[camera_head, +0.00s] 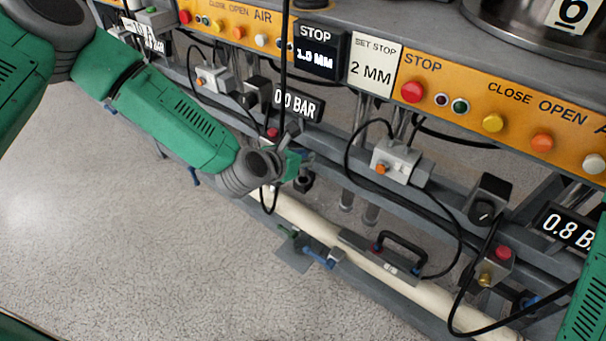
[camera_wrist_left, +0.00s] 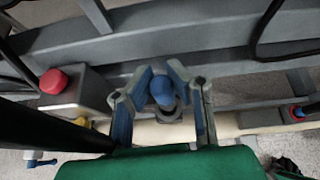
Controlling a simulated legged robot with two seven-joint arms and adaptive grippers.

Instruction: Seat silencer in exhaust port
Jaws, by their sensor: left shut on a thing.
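My left gripper (camera_head: 296,160) is at the machine's lower rail in the head view, seen from behind and partly hidden by its own wrist. In the left wrist view its blue-padded fingers (camera_wrist_left: 161,72) are closed around a blue round-topped piece, which looks like the silencer (camera_wrist_left: 162,90). A grey ring-shaped fitting (camera_wrist_left: 168,116), possibly the exhaust port, shows just below the blue piece. I cannot tell whether the two touch. A dark round fitting (camera_head: 304,181) shows beside the gripper in the head view. My right gripper is out of view.
A red button on a grey box (camera_wrist_left: 55,82) stands left of the fingers in the wrist view. Black cables (camera_head: 352,150) hang around the rail. A cream pipe (camera_head: 350,252) and a blue-handled valve (camera_head: 322,258) lie below. Open floor (camera_head: 120,250) is at the left.

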